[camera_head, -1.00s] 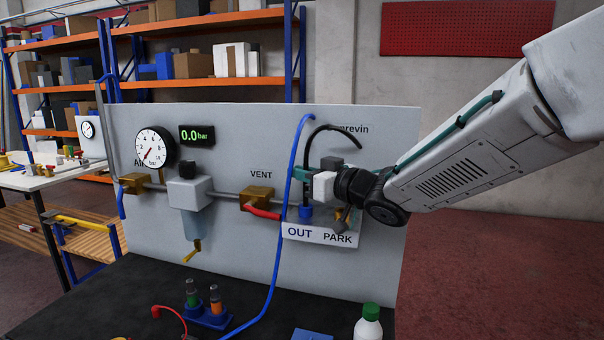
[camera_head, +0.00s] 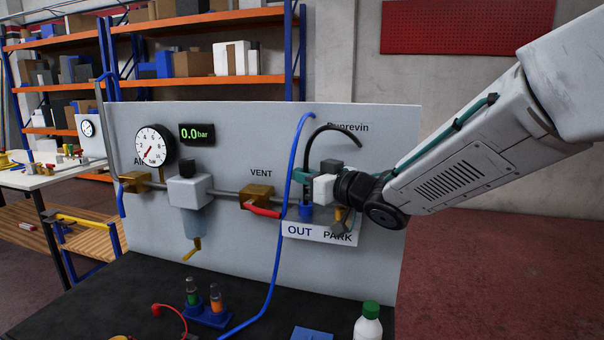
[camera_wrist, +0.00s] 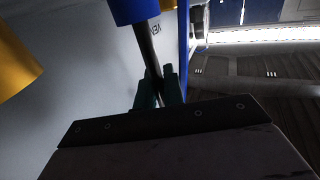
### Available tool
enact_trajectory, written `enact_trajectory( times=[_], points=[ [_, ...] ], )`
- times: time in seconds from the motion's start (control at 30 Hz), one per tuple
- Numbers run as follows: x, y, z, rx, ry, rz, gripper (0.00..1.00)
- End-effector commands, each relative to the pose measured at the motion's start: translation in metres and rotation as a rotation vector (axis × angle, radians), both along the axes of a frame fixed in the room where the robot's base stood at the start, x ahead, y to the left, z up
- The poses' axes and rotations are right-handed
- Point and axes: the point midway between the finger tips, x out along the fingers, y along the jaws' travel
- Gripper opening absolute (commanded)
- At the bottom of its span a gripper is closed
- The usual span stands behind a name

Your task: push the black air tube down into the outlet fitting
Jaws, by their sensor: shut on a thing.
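The black air tube (camera_head: 331,129) arcs over the top and runs down through my gripper (camera_head: 303,176). My gripper is shut on the tube with its green fingers, just above the blue outlet fitting (camera_head: 306,211) by the OUT label. In the wrist view the green fingers (camera_wrist: 157,88) pinch the tube (camera_wrist: 147,45), and the tube's end meets the blue fitting (camera_wrist: 133,9). The tube looks in line with the fitting. How deep its end sits is hidden by the fitting's rim.
A blue hose (camera_head: 281,215) runs down beside the fitting on the left. The red-handled VENT valve (camera_head: 257,198) is left of it. The grey panel (camera_head: 345,270) stands close behind. A white bottle (camera_head: 368,325) and a tube rack (camera_head: 208,317) stand on the black table.

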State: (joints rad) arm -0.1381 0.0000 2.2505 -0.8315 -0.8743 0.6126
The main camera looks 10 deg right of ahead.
Motion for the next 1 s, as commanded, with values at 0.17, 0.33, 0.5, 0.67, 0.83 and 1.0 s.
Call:
enact_trajectory(
  times=[0.17, 0.33, 0.5, 0.67, 0.83, 1.0],
  points=[
    [0.000, 0.000, -0.001, 0.000, 0.000, 0.000, 0.00],
    [0.000, 0.000, -0.001, 0.000, 0.000, 0.000, 0.26],
    [0.000, 0.000, -0.001, 0.000, 0.000, 0.000, 0.35],
    [-0.001, -0.001, -0.001, 0.000, 0.000, 0.000, 0.35],
    [-0.014, -0.014, -0.001, -0.001, -0.002, -0.002, 0.35],
    [-0.037, -0.035, 0.000, 0.000, -0.003, -0.003, 0.35]
  ],
)
